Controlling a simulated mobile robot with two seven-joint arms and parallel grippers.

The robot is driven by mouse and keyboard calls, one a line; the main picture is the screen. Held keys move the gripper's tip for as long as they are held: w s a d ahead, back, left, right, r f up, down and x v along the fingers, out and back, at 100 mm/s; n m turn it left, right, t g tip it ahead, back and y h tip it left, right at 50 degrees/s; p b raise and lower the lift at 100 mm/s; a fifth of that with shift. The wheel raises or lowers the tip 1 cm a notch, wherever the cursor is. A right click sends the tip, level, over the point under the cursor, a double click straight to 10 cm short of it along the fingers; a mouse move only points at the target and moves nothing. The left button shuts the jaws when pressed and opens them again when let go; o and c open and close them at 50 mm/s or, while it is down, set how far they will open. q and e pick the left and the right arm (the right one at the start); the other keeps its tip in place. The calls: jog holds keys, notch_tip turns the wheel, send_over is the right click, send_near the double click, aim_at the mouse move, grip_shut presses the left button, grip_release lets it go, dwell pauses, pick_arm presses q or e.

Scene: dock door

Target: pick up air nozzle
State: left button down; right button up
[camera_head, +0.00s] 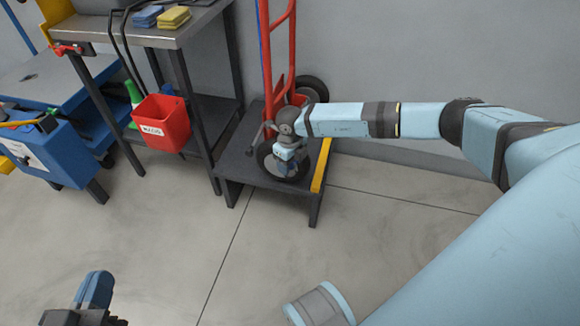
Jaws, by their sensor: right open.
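I cannot make out the air nozzle with certainty in the head view. My left gripper (88,300) is at the bottom left, cut off by the frame edge, over bare floor. Its jaw opening does not show.
A metal workbench (190,32) at upper left holds sponges (160,17). A red-ended fitting (68,48) sits at the bench corner. A blue cart (55,150) stands left. The central floor is clear.

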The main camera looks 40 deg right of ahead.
jog(key=shift+r, duration=0.1)
jog(key=shift+c, duration=0.2)
grip_shut()
